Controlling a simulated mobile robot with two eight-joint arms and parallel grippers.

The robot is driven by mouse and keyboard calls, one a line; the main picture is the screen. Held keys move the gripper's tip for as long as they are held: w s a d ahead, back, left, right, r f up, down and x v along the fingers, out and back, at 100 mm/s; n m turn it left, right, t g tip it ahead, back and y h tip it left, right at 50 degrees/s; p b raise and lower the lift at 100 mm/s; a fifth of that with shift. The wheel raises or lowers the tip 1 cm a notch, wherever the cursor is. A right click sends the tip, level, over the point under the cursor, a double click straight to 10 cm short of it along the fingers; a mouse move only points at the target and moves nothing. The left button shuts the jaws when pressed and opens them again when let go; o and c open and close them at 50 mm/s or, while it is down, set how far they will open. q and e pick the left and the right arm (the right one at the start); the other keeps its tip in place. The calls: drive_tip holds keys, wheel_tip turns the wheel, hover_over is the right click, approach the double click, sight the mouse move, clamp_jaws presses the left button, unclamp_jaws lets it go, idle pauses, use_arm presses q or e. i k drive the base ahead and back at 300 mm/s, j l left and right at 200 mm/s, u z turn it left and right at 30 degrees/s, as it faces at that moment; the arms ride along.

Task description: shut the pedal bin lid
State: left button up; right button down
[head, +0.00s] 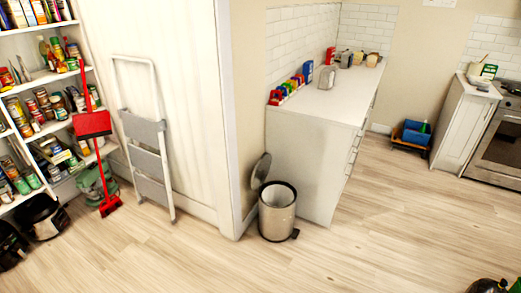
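The pedal bin (277,215) is a metallic cylinder with a dark rim, standing on the floor against the end of the white counter. Its round lid (261,170) is open and tilted up at the back left of the rim, close to the wall corner. A dark pedal (295,234) sticks out at the lower right of the bin. Neither of my grippers shows in the head view.
A step ladder (147,160) leans on the wall to the left, beside a red dustpan and broom (92,124) and full shelves (40,75). The white counter (325,105) stands right behind the bin. The wooden floor (350,250) in front is clear. A dark object (488,286) shows at bottom right.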

sight(259, 173)
drive_tip(key=i+j+u, duration=0.1)
drive_tip(key=i, duration=1.35)
drive_tip(key=i+j+u, duration=0.15)
drive_tip(key=i, duration=1.25)
